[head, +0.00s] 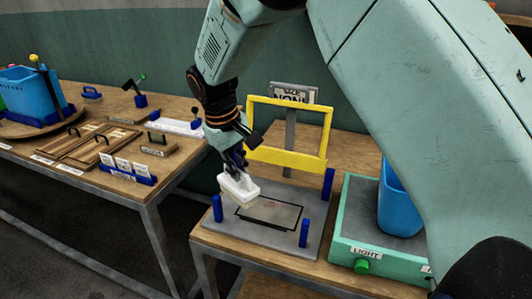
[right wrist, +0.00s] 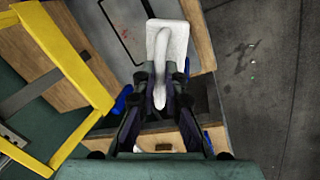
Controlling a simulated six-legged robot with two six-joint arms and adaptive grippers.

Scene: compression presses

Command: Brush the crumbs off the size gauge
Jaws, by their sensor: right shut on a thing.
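The size gauge is a grey plate (head: 280,243) on the near table, with a black-outlined rectangle and a raised yellow frame (head: 328,128) behind it. A small reddish mark shows inside the outline; I cannot tell whether it is crumbs. My right gripper (head: 236,168) is shut on the handle of a white brush (head: 238,190), over the plate's left part. In the right wrist view the gripper (right wrist: 160,95) grips the brush (right wrist: 165,42) beside the outlined area. I cannot tell whether the brush touches the plate. My left gripper is not in view.
Blue posts (head: 304,233) stand at the plate's corners. A green box (head: 350,238) labelled LIGHT with a blue bin (head: 400,205) stands to the right. Another table at left holds wooden trays (head: 92,145), cards (head: 122,166) and a blue bucket (head: 30,92). A gap separates the tables.

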